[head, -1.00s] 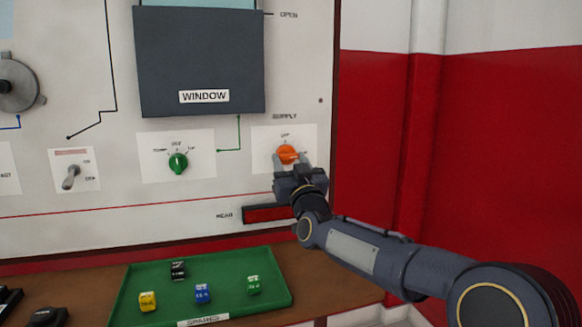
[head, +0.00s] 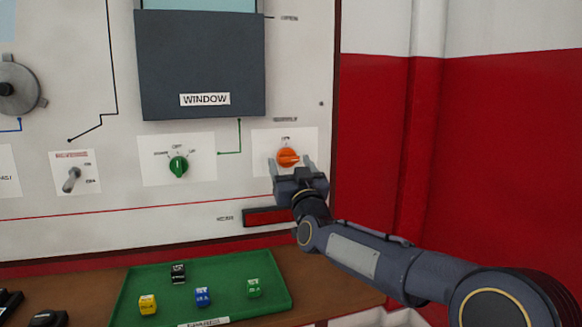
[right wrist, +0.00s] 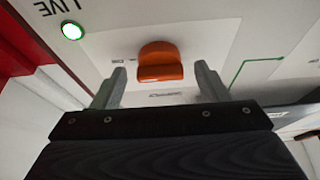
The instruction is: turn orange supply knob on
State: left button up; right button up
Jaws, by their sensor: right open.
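The orange supply knob (head: 288,157) sits on a white plate at the right of the panel, its grip lying roughly level and reaching to the right. Its right-hand marking is hidden by my finger. My right gripper (head: 290,163) is open, with one finger on each side of the knob and a gap on both sides. In the right wrist view, the orange knob (right wrist: 160,62) shows between the spread fingertips of my right gripper (right wrist: 160,70). A lit green lamp (right wrist: 73,31) beside the word LIVE shows there too. My left gripper is not in view.
A green knob (head: 178,166) and a toggle switch (head: 71,180) are on the panel to the left. The grey window cover (head: 200,60) is above. A green tray (head: 230,302) with several small coloured blocks lies on the brown ledge below.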

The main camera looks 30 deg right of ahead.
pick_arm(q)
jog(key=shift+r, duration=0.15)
pick_arm(e)
jog(key=v, duration=0.7)
jog(key=shift+s, duration=0.3)
jog(key=shift+f, duration=0.15)
